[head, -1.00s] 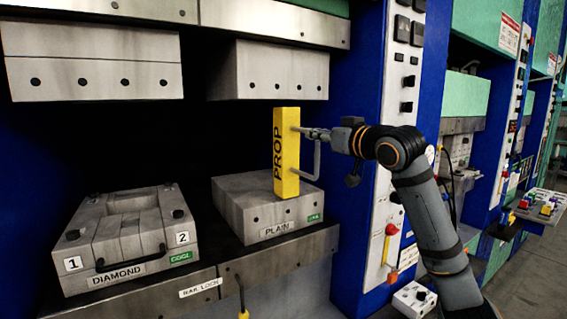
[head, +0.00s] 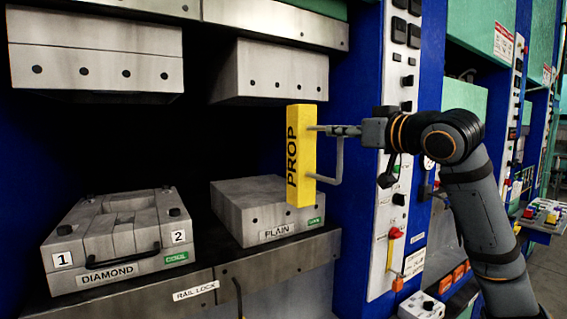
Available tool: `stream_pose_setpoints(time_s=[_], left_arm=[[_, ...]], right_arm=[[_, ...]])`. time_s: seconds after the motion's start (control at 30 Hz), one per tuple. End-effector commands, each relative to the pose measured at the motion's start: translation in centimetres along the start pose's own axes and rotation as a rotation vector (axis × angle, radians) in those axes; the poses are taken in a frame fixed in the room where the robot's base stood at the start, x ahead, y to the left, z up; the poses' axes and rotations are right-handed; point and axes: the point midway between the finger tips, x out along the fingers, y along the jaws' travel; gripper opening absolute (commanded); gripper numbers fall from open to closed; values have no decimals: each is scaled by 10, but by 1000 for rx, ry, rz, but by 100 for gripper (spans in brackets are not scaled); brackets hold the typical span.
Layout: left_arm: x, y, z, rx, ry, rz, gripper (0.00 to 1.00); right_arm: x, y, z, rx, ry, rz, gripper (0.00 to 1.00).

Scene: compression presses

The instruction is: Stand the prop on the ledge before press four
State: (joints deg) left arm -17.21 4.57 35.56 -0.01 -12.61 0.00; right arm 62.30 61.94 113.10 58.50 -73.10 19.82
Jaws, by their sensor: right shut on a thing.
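The prop (head: 301,156) is a yellow upright block with PROP on its face and a grey handle on its right side. My right gripper (head: 335,131) is shut on the prop's handle from the right. The prop is close to upright, in front of the right front corner of the PLAIN mould block (head: 262,207), with its lower end overlapping that block in the picture. I cannot tell whether its base touches anything. The ledge (head: 283,263) runs along the front below the mould blocks. My left gripper is not in view.
The DIAMOND mould block (head: 122,238) with a black handle sits to the left. Upper platens (head: 268,72) hang above both blocks. A control column (head: 400,150) with switches and a red-handled lever (head: 394,236) stands to the right. A RAIL LOCK label (head: 196,291) marks the ledge front.

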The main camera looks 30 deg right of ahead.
Motion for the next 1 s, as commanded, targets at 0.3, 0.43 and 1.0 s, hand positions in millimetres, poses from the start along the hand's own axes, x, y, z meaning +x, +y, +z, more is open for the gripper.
stream_pose_setpoints(time_s=[0.3,0.43,1.0], left_arm=[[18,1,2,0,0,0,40],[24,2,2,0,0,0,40],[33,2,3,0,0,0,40]], right_arm=[[-26,0,0,-2,7,1,0],[-35,0,0,-2,6,2,0],[-55,0,-2,-1,5,1,0]])
